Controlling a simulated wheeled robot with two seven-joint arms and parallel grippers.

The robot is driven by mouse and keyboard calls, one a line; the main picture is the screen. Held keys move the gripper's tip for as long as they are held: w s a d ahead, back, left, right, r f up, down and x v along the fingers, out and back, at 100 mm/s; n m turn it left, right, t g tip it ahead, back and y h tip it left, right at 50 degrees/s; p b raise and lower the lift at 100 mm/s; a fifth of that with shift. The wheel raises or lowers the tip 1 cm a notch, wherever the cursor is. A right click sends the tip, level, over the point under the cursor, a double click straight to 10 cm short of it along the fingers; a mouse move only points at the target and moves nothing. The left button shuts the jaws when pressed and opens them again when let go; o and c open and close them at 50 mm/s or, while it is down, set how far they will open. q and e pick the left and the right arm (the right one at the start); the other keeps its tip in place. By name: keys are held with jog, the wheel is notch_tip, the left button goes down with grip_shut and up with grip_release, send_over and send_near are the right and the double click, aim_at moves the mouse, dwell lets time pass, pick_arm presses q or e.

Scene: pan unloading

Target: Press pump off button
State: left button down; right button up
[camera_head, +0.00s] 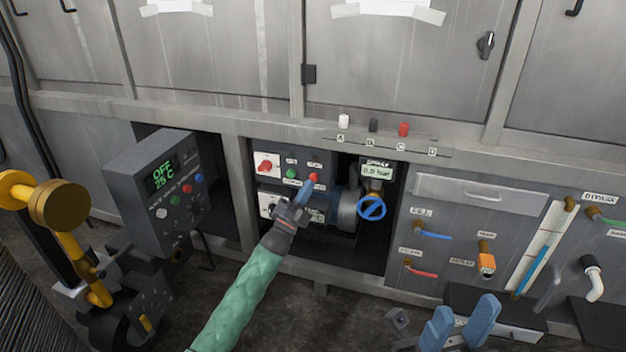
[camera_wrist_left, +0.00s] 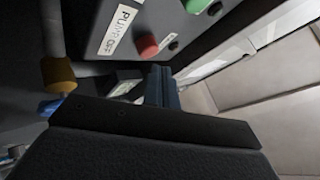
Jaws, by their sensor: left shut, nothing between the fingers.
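The red pump off button (camera_head: 313,177) is on the dark panel (camera_head: 320,158) inside the open bay, to the right of a green button (camera_head: 291,173). In the left wrist view the red button (camera_wrist_left: 147,46) sits beside a "PUMP OFF" label (camera_wrist_left: 118,29). My left gripper (camera_head: 304,187) is shut and empty, its blue fingertips just below the red button. In the wrist view the fingertips (camera_wrist_left: 162,82) are close to the button, with a visible gap. My right gripper (camera_head: 460,324) is at the bottom right, open and empty, away from the panel.
A gauge reading 0.0 bar (camera_head: 376,171) and a blue valve wheel (camera_head: 372,208) are right of the button. A control box (camera_head: 158,190) showing OFF and 25 C stands left. A drawer panel (camera_head: 470,226) with coloured hoses is at the right.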

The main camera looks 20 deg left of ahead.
pick_arm(q)
jog(key=shift+s+p, duration=1.15)
jog(key=shift+s, duration=1.35)
